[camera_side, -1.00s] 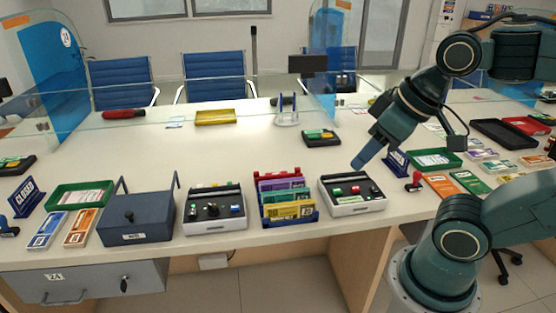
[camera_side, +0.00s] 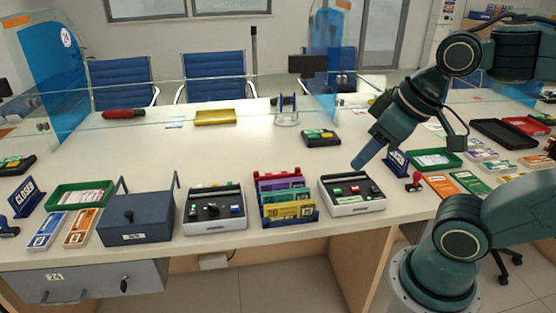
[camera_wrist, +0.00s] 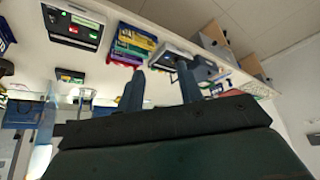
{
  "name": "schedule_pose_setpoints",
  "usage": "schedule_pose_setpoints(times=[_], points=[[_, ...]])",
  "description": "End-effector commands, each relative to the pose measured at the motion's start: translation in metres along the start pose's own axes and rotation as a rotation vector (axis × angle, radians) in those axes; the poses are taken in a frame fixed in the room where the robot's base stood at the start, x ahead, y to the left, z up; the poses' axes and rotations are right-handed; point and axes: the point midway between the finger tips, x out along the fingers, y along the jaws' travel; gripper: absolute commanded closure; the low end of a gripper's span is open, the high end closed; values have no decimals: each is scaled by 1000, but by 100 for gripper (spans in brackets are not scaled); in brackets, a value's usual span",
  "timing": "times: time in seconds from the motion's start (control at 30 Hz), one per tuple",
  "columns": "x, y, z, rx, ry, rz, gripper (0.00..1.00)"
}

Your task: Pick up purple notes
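The purple notes (camera_side: 272,185) stand in a small blue rack (camera_side: 291,221), behind green and yellow notes and in front of red ones. They also show as a thin purple band in the wrist view (camera_wrist: 128,48); their lower part is hidden in the side view. My gripper (camera_side: 362,158) is above the counter, to the right of the rack and higher than it. In the wrist view my gripper's two fingers (camera_wrist: 160,80) stand apart with nothing between them, so it is open and empty.
Grey-and-black button devices stand on either side of the rack, left (camera_side: 215,225) and right (camera_side: 352,207). A dark blue box (camera_side: 135,228) stands farther left. A closed sign (camera_side: 397,163) and red stamp (camera_side: 415,181) are near my gripper.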

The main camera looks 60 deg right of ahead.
Motion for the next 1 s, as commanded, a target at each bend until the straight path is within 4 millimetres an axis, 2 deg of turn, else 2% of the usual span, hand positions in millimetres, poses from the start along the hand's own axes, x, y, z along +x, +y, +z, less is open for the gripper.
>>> schedule_pose_setpoints(times=[0.1,0.17,0.57,0.77,1.0], points=[[0,0,0,0,0,0,64],[0,0,0,0,0,0,58],[1,0,-4,-9,-4,1,58],[7,3,-20,-55,-28,0,58],[25,14,-57,-161,-75,-15,58]])
